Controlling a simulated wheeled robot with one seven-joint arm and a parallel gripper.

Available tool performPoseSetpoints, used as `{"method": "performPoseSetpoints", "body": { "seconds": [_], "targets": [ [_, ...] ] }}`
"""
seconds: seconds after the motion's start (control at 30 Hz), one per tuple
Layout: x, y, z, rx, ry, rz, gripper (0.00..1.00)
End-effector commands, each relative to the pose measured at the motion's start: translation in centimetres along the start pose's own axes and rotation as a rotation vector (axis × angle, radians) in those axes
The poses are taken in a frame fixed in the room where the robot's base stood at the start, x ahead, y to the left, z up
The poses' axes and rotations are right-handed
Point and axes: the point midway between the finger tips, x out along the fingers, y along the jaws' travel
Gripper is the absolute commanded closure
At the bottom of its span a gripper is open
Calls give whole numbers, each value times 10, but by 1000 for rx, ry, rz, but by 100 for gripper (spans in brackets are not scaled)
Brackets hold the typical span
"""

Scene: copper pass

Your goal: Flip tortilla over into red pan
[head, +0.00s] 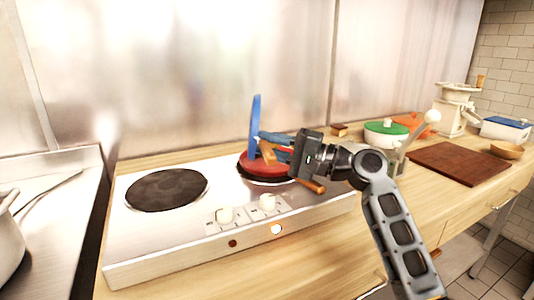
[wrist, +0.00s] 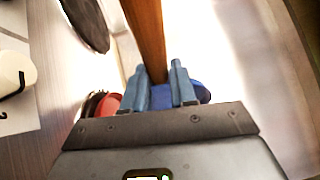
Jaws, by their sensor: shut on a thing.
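A red pan (head: 245,163) sits on the right burner of the cooktop, its wooden handle pointing to the front right. Its edge also shows in the wrist view (wrist: 109,104). A blue pan (head: 256,115) stands steeply tilted, nearly edge-on, above the red pan. My gripper (head: 269,146) has its blue fingers shut on the blue pan's wooden handle (wrist: 147,40). Part of the blue pan shows behind the fingers (wrist: 159,78) in the wrist view. I cannot make out the tortilla in either view. Most of the red pan's inside is hidden.
The cooktop (head: 150,243) has a bare left burner (head: 167,189) and front knobs. A metal wall rises behind. To the right stand a green-lidded pot (head: 386,132), a cutting board (head: 458,163) and a bowl (head: 507,150). A white pot (head: 9,240) is at far left.

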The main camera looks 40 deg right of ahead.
Motion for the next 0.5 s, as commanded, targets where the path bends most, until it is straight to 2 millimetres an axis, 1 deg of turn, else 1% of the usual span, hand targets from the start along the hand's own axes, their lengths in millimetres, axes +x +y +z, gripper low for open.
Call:
{"method": "performPoseSetpoints", "body": {
  "seconds": [0.03, 0.1, 0.5],
  "targets": [
    [-2, 5, 0, 6, 0, -17, 100],
    [-3, 5, -1, 16, -2, -40, 100],
    [-11, 6, -5, 55, -1, -134, 100]
  ]
}}
